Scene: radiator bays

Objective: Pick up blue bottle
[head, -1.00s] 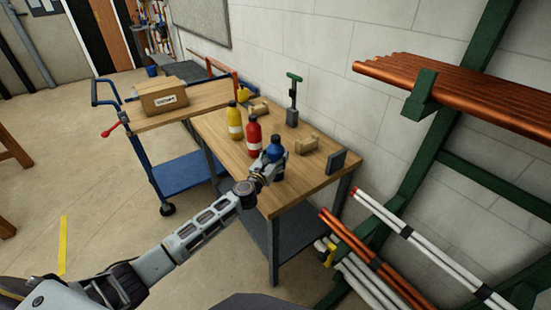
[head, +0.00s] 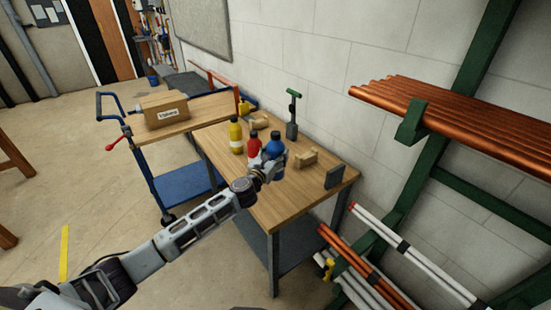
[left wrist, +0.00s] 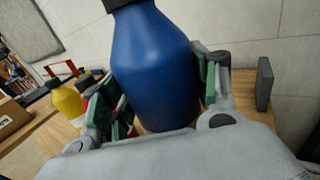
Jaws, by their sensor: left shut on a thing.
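The blue bottle (head: 276,145) has a dark cap and is upright over the wooden table (head: 285,203). My left gripper (head: 268,165) is shut around its body. In the left wrist view the blue bottle (left wrist: 157,70) fills the middle, with a green-padded finger (left wrist: 118,105) on its left and another on its right. The bottle's lower part is hidden by the gripper, so I cannot see its base clear of the table in the head view. My right gripper is in neither view.
A red bottle (head: 253,145) stands close to the left of my gripper, and a yellow bottle (head: 235,134) beyond it. A cardboard block (head: 304,160) and a dark upright plate (head: 334,177) stand to the right. A copper pipe rack (head: 450,125) rises at right.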

